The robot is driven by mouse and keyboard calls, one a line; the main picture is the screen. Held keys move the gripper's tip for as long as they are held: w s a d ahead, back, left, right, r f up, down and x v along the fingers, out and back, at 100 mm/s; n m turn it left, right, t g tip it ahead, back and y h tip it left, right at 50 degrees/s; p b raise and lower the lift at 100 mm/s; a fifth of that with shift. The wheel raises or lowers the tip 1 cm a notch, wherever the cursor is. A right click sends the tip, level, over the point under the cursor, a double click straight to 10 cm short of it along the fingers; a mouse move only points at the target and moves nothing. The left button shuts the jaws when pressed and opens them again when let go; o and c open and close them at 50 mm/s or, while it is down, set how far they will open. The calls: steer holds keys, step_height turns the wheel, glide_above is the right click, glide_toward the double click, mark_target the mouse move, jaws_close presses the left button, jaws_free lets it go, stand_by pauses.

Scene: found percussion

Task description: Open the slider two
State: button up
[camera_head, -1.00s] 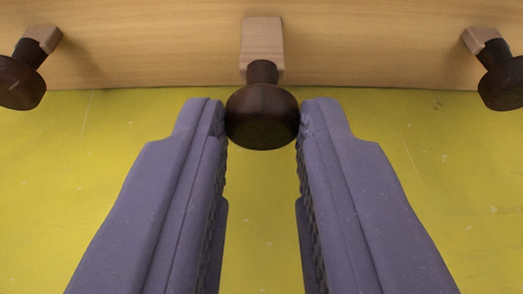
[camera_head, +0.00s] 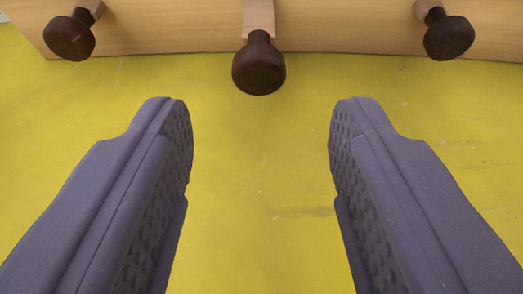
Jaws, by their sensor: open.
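Three dark brown round knobs on light wood stems stick out from a wooden front. The middle knob (camera_head: 259,67) is straight ahead, above the gap between my fingers. The left knob (camera_head: 70,37) and the right knob (camera_head: 448,37) are near the top corners. I cannot tell from the picture which one is slider two. My gripper (camera_head: 260,125) is open wide and empty. Its fingertips are apart from the middle knob, a little short of it, with yellow floor showing between them.
The wooden front (camera_head: 340,25) runs across the top of the view, and its left edge shows. The yellow surface (camera_head: 260,200) below and between the fingers is clear.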

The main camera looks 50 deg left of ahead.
steer(key=v, duration=0.3)
steer(key=shift+s+d+r+p, duration=0.1)
steer(key=shift+s+d+p, duration=0.15)
steer(key=shift+p, duration=0.15)
steer(key=shift+w, duration=0.1)
